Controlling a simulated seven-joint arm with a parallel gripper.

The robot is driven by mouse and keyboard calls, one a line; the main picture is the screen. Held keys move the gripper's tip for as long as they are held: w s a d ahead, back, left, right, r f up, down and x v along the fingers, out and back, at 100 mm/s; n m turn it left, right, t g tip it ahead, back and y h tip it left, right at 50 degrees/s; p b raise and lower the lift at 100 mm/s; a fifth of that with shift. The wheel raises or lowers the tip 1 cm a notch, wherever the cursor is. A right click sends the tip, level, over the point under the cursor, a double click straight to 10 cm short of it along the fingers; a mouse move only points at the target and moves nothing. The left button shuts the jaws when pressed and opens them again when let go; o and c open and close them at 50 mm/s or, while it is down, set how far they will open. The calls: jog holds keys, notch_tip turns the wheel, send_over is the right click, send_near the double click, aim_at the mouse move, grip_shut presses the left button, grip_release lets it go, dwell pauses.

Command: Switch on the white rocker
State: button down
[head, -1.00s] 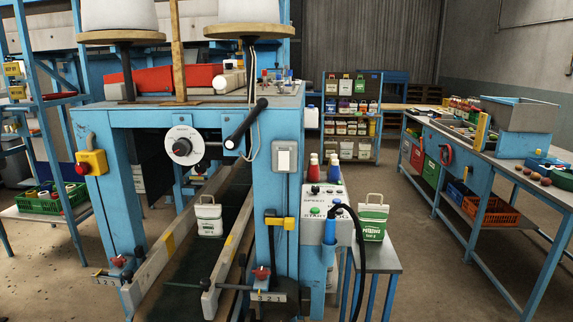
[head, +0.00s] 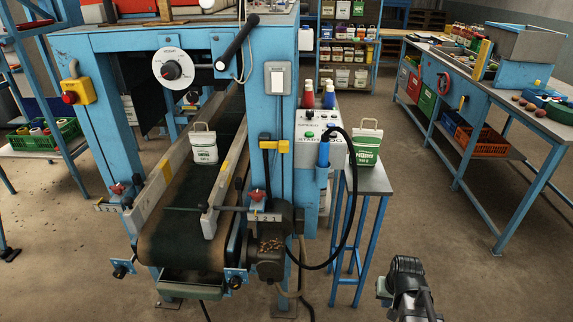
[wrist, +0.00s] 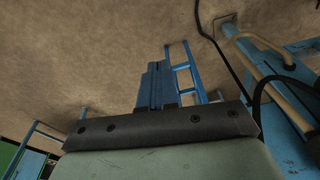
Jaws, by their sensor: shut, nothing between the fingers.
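The rocker does not show clearly in the wrist view.
A round dial (head: 173,68) and a black handle (head: 236,41) are left of the rocker.

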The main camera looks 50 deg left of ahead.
jog(key=a+r+n+t+y, duration=0.1)
jog(key=a+r+y, duration=0.1)
jog(key=a+r, duration=1.05)
jog(key=a+r+n+t+y, duration=0.1)
jog(key=a+r+n+y, duration=0.1)
jog(key=a+r, duration=1.1)
jog(key=s+a+r+n+g, duration=0.1)
jog(key=r+n, duration=0.4)
jog(key=r, duration=0.8)
jog(key=s+a+r+n+y, duration=0.1)
jog(key=s+a+r+n, duration=0.2)
jog(key=r, duration=1)
jog(key=s+a+r+n+g, duration=0.1)
jog(key=s+r+n, duration=0.4)
jog(key=r, duration=0.8)
jog(key=shift+s+a+r+n+g+y, duration=0.35)
jog(key=shift+a+n, duration=0.5)
jog(key=shift+n, duration=0.35)
jog(key=shift+f, duration=0.1)
